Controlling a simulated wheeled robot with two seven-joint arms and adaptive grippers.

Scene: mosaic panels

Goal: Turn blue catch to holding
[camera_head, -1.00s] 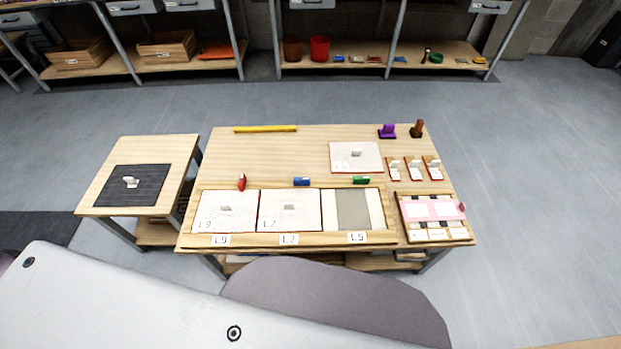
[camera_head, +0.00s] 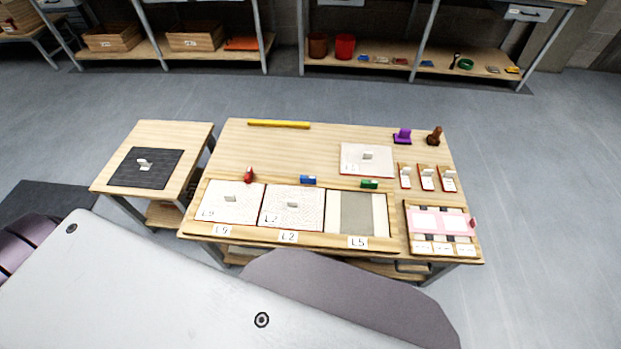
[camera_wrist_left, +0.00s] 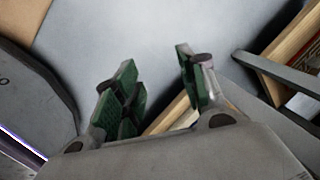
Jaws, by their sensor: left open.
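The blue catch (camera_head: 308,180) sits at the back edge of the framed holder, above the panel marked L2 (camera_head: 292,222). A red catch (camera_head: 249,175) stands to its left, turned differently from the blue one, and a green catch (camera_head: 369,184) lies to its right. The blue catch lies lengthwise along the frame edge. My left gripper (camera_wrist_left: 155,85) shows in the left wrist view with its green-padded fingers apart and nothing between them, above the floor near a table edge. No gripper shows in the head view.
The slot marked L5 (camera_head: 357,242) holds no white panel. A loose panel (camera_head: 380,150) lies behind it. Small tiles, purple and brown handled tools and a pink board (camera_head: 441,222) occupy the right side. A side table (camera_head: 115,192) with a dark mat stands left.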

